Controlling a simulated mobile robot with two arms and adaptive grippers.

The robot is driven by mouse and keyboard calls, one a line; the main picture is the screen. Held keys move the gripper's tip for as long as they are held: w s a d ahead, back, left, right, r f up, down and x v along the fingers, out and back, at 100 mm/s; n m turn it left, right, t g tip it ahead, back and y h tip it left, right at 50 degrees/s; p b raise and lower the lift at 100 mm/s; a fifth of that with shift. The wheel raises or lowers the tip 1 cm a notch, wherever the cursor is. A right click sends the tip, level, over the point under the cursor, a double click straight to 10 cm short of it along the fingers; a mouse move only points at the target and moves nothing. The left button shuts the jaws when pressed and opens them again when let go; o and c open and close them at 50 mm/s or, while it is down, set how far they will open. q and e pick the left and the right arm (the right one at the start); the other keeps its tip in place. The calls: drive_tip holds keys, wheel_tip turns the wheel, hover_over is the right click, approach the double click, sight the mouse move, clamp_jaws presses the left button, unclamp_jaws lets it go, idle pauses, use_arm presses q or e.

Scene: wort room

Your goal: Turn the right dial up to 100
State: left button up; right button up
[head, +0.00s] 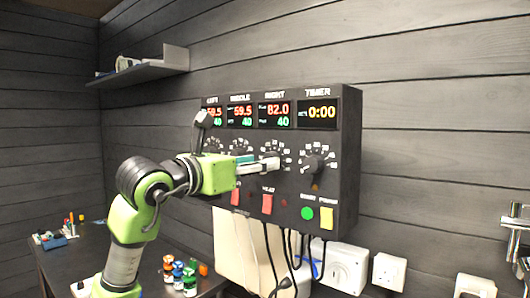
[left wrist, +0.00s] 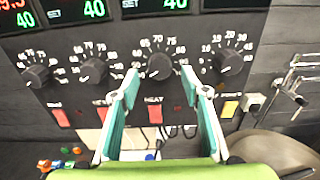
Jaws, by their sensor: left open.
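The dark control panel (head: 345,150) hangs on the wall, with displays labelled left, middle, right and timer. The right display (head: 275,114) reads 82.0 in red and 40 in green. The right dial (left wrist: 159,66) is a black round knob with a numbered scale, under the right display. In the head view my gripper hides most of this knob. My left gripper (head: 270,163) is open in front of it; in the left wrist view its two teal-padded fingers (left wrist: 161,80) stand either side of the knob's lower part. I cannot tell whether they touch it. My right gripper is out of view.
The timer dial (head: 315,164) is close on the right, the middle dial (left wrist: 93,70) on the left. Below are red switches (head: 267,203), a green button (head: 307,213) and a yellow button (head: 327,217). Cables hang under the panel. Small jars (head: 178,272) stand on the table.

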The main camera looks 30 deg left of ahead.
use_arm(q)
drive_tip(key=w, duration=0.2)
drive_tip(key=shift+w+d+p, duration=0.1)
drive_tip(key=shift+w+p, duration=0.3)
drive_tip(key=shift+c, duration=0.4)
drive_tip(key=c, duration=1)
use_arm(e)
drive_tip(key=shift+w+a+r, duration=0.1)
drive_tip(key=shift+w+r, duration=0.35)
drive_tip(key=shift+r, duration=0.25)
